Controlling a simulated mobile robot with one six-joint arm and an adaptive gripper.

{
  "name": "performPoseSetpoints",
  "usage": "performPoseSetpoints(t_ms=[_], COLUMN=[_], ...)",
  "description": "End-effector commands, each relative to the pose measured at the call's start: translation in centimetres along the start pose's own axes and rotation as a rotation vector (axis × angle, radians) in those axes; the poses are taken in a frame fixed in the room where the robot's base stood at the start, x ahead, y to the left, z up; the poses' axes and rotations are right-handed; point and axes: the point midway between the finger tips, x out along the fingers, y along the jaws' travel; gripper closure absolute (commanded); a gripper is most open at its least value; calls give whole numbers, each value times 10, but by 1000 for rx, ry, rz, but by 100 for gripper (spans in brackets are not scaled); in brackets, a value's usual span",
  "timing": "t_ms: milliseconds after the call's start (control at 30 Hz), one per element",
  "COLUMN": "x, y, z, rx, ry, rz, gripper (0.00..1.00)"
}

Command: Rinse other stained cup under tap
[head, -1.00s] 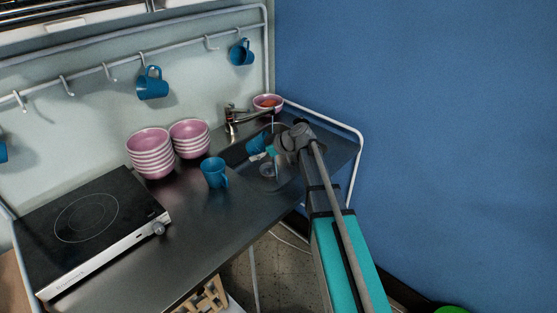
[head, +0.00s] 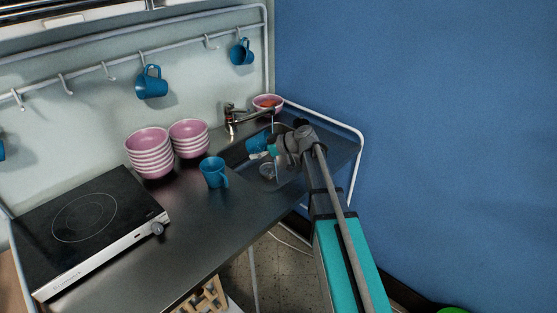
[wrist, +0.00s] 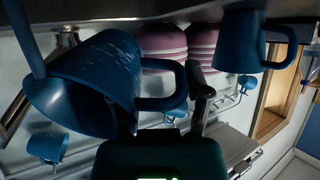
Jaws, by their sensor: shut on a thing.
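A blue cup (head: 257,141) is tilted over the sink (head: 262,170) below the tap (head: 231,113). In the wrist view the same cup (wrist: 88,78) is large, with pale streaks on its side. My gripper (head: 280,148) is at the cup's right side; in the wrist view my gripper (wrist: 168,108) is shut on its handle. A thin water stream (head: 272,119) comes down from the tap beside the cup; I cannot tell exactly where it meets the cup. Another blue cup (head: 214,173) stands upright on the counter left of the sink.
Two stacks of pink bowls (head: 149,153) stand behind the standing cup. A pink bowl (head: 268,102) sits behind the sink by the tap. Blue cups (head: 152,83) hang on hooks above. A hob (head: 85,217) is at the left. A white rail (head: 345,128) and blue wall bound the right.

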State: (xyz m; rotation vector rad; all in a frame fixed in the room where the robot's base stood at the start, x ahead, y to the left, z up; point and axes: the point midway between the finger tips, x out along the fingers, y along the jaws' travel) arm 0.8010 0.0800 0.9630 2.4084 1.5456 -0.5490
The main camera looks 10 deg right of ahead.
Motion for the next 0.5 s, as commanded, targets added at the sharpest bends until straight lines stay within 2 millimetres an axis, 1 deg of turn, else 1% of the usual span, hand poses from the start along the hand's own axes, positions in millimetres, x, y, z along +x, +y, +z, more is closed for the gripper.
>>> performPoseSetpoints(t_ms=[500], x=[-3], y=[0], z=[-1], rx=[8], ry=[57], rz=[-4], gripper=[98])
